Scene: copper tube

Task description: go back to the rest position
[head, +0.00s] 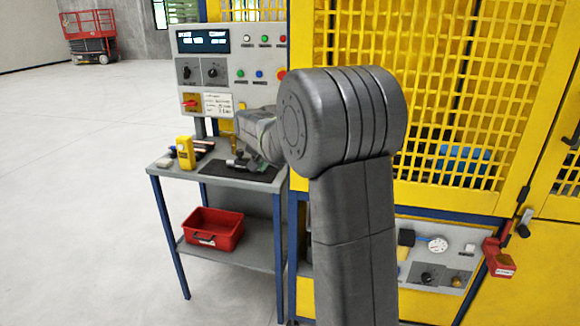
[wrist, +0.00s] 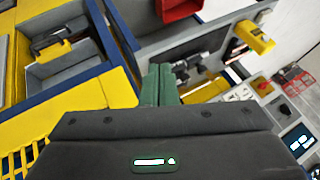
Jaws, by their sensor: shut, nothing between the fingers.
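My gripper (wrist: 160,72) shows at the centre of the wrist view as two green fingers pressed together, with nothing between them. In the head view my arm reaches over the side table (head: 222,181), and its elbow hides part of the gripper. The fingers are above or beside the dark mat (head: 262,174); the exact height is unclear. A small metal tool or fixture (head: 237,163) sits on the mat close by. I cannot make out a copper tube for certain.
A yellow device (head: 186,152) stands on the table's left part. A red bin (head: 213,229) is on the lower shelf. The control panel (head: 232,75) rises behind the table. The yellow mesh cage (head: 420,100) stands close on the right. Open floor (head: 75,200) lies left.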

